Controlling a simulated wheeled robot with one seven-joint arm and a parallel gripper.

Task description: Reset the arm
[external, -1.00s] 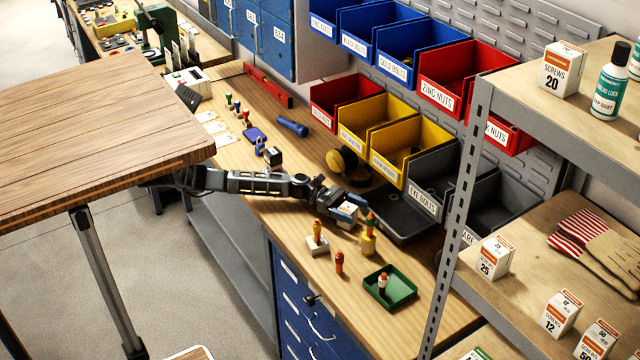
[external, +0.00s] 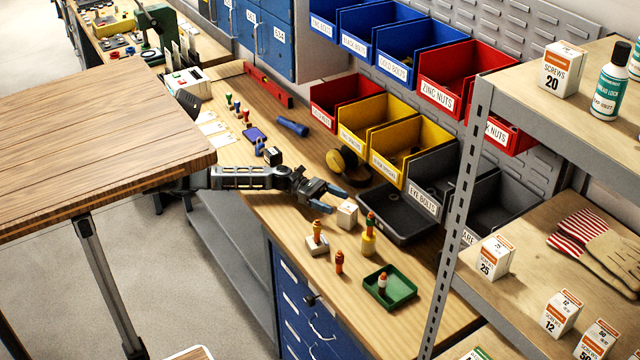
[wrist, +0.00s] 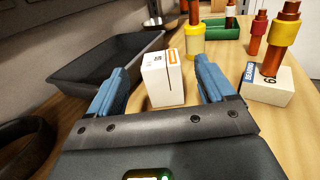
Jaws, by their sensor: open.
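My gripper (external: 332,198) is open above the wooden bench, with its blue-tipped fingers apart and nothing held. In the wrist view my gripper (wrist: 160,88) shows a blue finger on each side. A small white box (external: 347,215) stands on the bench just beyond the fingertips. In the wrist view the white box (wrist: 162,80) stands upright, ahead of the gap between the fingers. My arm reaches in from the left, partly hidden by the raised wooden tabletop (external: 90,140).
A dark grey tray (external: 385,225) lies behind the box. A yellow cylinder holder (external: 368,243), a white block with an orange-brown peg (external: 316,246), a loose peg (external: 339,263) and a green tray (external: 402,293) stand to the front. A black-and-yellow roll (external: 335,163) lies behind my gripper.

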